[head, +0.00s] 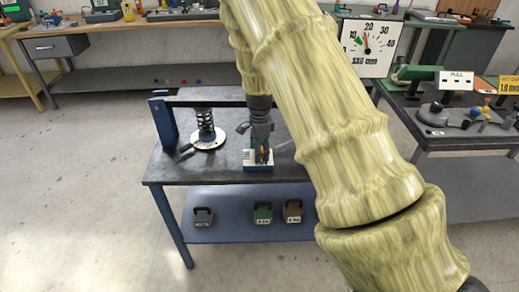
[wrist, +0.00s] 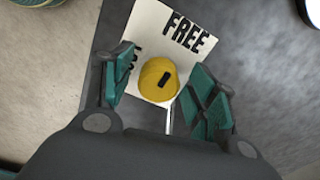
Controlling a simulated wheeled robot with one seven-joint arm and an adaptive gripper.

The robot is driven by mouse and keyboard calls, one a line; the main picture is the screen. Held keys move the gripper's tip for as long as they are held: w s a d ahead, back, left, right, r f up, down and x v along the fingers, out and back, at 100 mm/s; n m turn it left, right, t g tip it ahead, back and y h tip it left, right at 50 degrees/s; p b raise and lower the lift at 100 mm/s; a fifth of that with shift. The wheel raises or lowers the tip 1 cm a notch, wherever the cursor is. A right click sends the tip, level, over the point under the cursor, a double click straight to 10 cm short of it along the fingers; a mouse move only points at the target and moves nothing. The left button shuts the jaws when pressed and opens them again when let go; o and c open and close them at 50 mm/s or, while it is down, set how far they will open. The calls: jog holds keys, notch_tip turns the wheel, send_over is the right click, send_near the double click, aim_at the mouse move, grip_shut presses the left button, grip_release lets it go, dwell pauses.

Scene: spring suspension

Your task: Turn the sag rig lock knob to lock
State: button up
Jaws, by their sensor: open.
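The plate reads "FREE"; a second word is partly hidden behind a finger. My gripper (wrist: 163,86) is open, with one teal-padded finger on each side of the knob. Gaps show between the pads and the knob in the wrist view; whether either touches lower down is unclear. In the head view my gripper (head: 262,152) points down over the small blue-and-white knob block (head: 258,168) at the bench's front edge, hiding most of the knob.
The dark bench (head: 185,168) carries a black coil spring (head: 206,127) on a white disc to the left. Several weights (head: 264,213) stand on the lower shelf. The sag dial (head: 367,48) stands behind, right of my arm.

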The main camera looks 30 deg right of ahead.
jog(key=c, duration=1)
jog(key=shift+n, duration=0.3)
jog(key=n+p, duration=0.2)
jog(key=n, duration=0.1)
jog(key=shift+s+r+n, duration=0.1)
jog(key=shift+n, duration=0.2)
jog(key=n+p, duration=0.1)
jog(key=n, duration=0.3)
jog(key=shift+n, duration=0.3)
jog(key=n+p, duration=0.1)
jog(key=n, duration=0.3)
jog(key=shift+d+n+p, duration=0.1)
jog(key=shift+n+p, duration=0.45)
jog(key=shift+n, duration=1.95)
